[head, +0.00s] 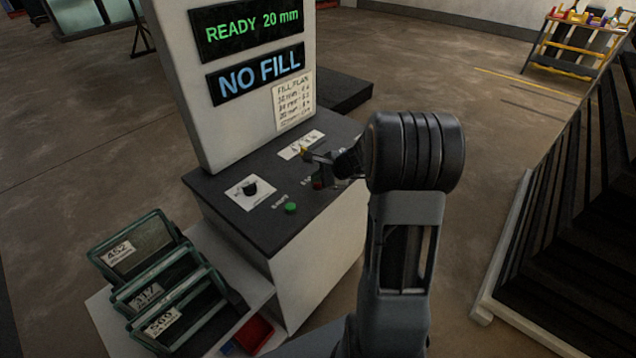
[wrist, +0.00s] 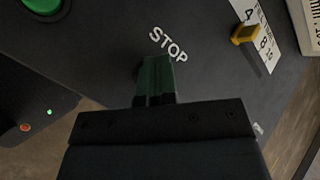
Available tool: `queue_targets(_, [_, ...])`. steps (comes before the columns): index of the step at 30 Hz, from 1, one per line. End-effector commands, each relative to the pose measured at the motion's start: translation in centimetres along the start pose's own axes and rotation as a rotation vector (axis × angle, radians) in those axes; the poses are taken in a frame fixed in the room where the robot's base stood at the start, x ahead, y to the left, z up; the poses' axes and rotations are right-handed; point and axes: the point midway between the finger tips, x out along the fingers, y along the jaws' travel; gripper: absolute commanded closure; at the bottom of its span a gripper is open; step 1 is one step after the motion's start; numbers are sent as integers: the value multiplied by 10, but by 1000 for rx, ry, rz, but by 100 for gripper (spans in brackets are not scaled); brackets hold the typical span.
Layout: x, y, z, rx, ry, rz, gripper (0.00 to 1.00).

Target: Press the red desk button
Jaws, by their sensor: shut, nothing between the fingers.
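The desk (head: 245,222) has a dark top with a green button (head: 291,208) near its front edge. A small dark red patch (head: 318,184), seemingly the red button, shows just below my gripper (head: 320,170) in the head view, partly covered by it. In the wrist view my gripper (wrist: 156,62) is shut and empty, its green-tinted fingers close together beside the white STOP label (wrist: 168,44). I cannot tell whether the fingertips touch anything.
A yellow selector (wrist: 245,33) sits on a white plate beyond the STOP label. A black knob (head: 250,188) is at the desk's left. Behind stands a panel reading READY 20 mm and NO FILL (head: 255,75). Green bins (head: 165,285) stand at lower left.

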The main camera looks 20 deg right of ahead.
Motion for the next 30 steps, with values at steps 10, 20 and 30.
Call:
queue_targets(10, [-10, -8, 8, 0, 0, 0, 100])
queue_targets(20, [-11, -8, 8, 0, 0, -1, 100])
queue_targets(30, [-28, -20, 20, -1, 0, -1, 100])
